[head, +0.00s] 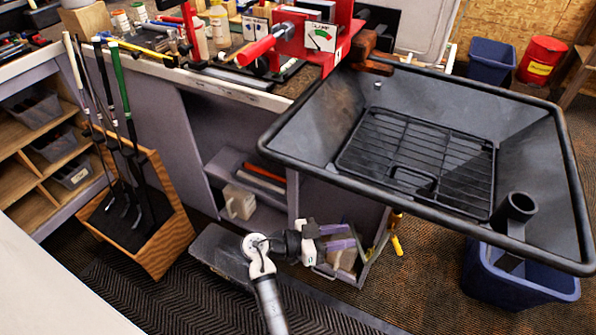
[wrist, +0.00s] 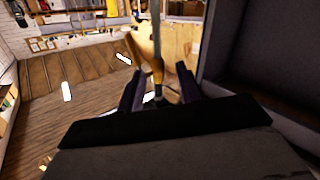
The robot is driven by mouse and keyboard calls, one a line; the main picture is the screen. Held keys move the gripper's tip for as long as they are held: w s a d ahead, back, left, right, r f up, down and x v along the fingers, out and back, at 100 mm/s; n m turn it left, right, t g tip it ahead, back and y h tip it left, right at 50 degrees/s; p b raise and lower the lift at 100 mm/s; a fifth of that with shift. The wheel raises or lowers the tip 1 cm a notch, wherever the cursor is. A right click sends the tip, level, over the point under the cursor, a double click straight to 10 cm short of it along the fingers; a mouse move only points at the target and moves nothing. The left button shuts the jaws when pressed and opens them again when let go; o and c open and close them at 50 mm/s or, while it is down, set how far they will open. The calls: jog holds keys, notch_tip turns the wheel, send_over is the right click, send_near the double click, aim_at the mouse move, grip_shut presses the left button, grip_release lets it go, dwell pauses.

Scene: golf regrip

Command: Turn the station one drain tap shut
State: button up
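The drain tap (head: 396,240) is a small yellow fitting under the near edge of the black basin (head: 275,150), marked by a bright yellow lower end. My gripper (head: 345,240), with purple fingers, is left of the tap in the head view, with a visible gap between them. In the wrist view my gripper (wrist: 160,84) is open, its two fingers apart. A yellow-orange piece (wrist: 158,72), which looks like the tap, shows between and beyond the fingers below a thin grey upright pipe (wrist: 156,30). I cannot tell whether its handle is turned open or shut.
A grey bench with shelves (head: 235,215) stands behind my arm. A wooden rack with golf clubs (head: 165,225) is at left. A blue bin (head: 515,285) sits under the basin's right side. A large dark panel (wrist: 265,60) is close on the right in the wrist view.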

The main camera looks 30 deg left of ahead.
jog(key=w+a+r+n+t+y, duration=0.2)
jog(key=w+a+r+n+y, duration=0.1)
jog(key=a, duration=0.4)
jog(key=w+a+r+n+t+y+b, duration=0.1)
jog(key=w+a+r+n+t+y, duration=0.2)
jog(key=a+r+y, duration=0.3)
jog(key=shift+w+a+r+n+t+y, duration=0.3)
jog(key=shift+w+a+y, duration=0.35)
jog(key=shift+a+y, duration=0.5)
jog(key=shift+a, duration=0.1)
